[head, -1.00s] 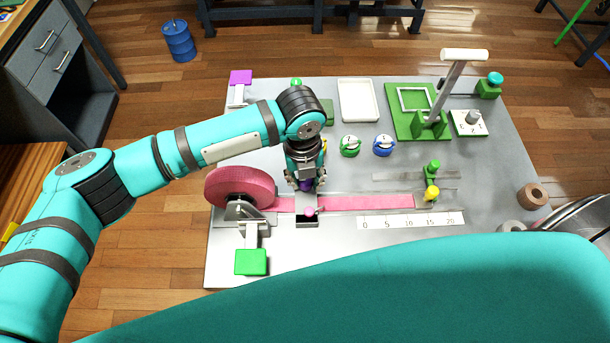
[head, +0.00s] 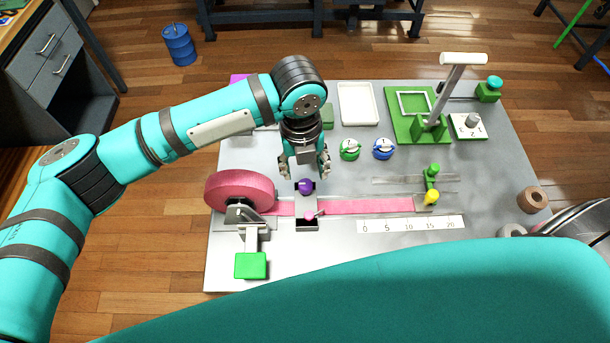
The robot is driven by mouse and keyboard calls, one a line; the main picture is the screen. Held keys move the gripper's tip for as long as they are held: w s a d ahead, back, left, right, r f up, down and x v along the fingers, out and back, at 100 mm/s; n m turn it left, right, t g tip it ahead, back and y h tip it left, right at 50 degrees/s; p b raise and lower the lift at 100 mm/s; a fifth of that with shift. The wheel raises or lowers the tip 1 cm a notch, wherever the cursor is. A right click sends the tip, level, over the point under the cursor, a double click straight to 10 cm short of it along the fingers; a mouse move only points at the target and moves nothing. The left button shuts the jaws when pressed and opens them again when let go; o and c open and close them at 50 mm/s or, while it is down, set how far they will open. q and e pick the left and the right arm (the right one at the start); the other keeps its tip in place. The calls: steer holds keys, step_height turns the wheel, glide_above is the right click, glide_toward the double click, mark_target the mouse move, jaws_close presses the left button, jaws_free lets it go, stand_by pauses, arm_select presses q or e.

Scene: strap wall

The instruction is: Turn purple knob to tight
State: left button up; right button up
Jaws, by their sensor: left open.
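The purple knob (head: 306,186) sits on a small metal bracket above the pink strap (head: 370,205), near the middle of the grey board. Its whole round top shows, but I cannot read any tight mark or its setting. My left gripper (head: 306,174) is open and empty, with its fingers pointing down just behind the knob and a little above it. The fingers look clear of the knob. My right gripper is not in view.
A pink strap roll (head: 240,191) stands left of the knob. A pink-tipped lever (head: 309,216) is just in front. Green (head: 349,150) and blue (head: 383,149) dials lie behind right. A tall white-handled lever (head: 450,90) rises at the back right.

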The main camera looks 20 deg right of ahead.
mark_target(304, 185)
arm_select(q)
step_height(304, 185, up, 6)
steer(key=shift+a+f, duration=0.1)
steer(key=shift+s, duration=0.1)
stand_by(0.6)
